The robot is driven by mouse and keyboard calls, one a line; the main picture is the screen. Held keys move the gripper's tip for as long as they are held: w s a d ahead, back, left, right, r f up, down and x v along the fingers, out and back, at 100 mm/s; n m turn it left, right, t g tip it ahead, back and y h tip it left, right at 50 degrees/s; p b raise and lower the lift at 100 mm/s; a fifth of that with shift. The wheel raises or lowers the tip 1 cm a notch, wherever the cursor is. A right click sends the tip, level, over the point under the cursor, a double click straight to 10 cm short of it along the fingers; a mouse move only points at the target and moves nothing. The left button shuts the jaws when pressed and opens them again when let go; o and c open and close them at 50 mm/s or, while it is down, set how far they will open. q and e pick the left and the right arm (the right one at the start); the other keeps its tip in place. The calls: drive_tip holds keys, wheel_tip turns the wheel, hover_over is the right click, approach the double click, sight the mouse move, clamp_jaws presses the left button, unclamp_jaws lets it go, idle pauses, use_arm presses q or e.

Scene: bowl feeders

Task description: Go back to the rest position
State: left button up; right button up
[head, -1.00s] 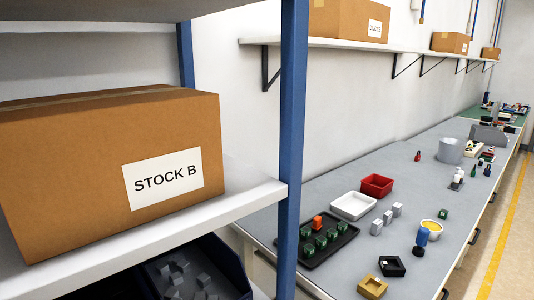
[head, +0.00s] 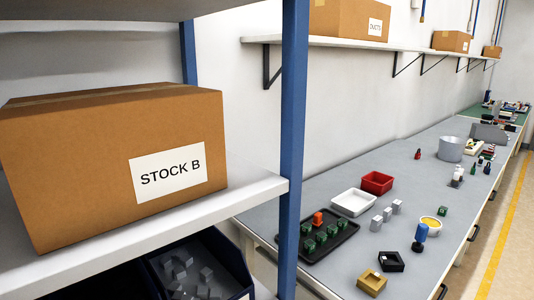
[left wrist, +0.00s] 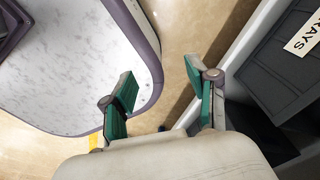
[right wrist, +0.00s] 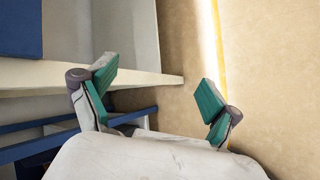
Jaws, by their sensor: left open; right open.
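My left gripper (left wrist: 160,98) is open and empty in the left wrist view, with its green-padded fingers spread over the floor. My right gripper (right wrist: 156,90) is open and empty in the right wrist view, with its fingers apart beside a shelf edge and the floor. Neither gripper shows in the head view. Nothing lies between either pair of fingers.
A blue-posted rack (head: 291,150) stands close at the left, holding a STOCK B box (head: 80,165). A long grey bench (head: 408,165) carries a black tray (head: 345,228), a white bin (head: 354,202) and a red bin (head: 377,182). Floor (head: 505,215) is clear at the right.

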drive_tip(key=s+a+f+m+g, duration=0.2)
drive_tip(key=s+a+f+m, duration=0.15)
drive_tip(key=s+f, duration=0.4)
drive_tip(key=s+a+f+m+g, duration=0.1)
drive_tip(key=s+a+f+m, duration=0.1)
drive_tip(key=s+f+m, duration=0.5)
drive_tip(key=s+a+f+m+g, duration=0.1)
drive_tip(key=s+a+f+m, duration=0.1)
drive_tip(key=s, duration=0.4)
drive_tip(key=s+a+f+m+g+y, duration=0.1)
drive_tip(key=s+a+f+m, duration=0.1)
drive_tip(key=s+a+f, duration=0.3)
drive_tip(key=s+a+f+m+g+y, duration=0.1)
drive_tip(key=s+a+f+m+g, duration=0.1)
drive_tip(key=s+a, duration=0.3)
drive_tip(key=shift+s+a+f+m, duration=0.4)
drive_tip(key=shift+s+f, duration=0.25)
drive_tip(key=shift+s, duration=0.5)
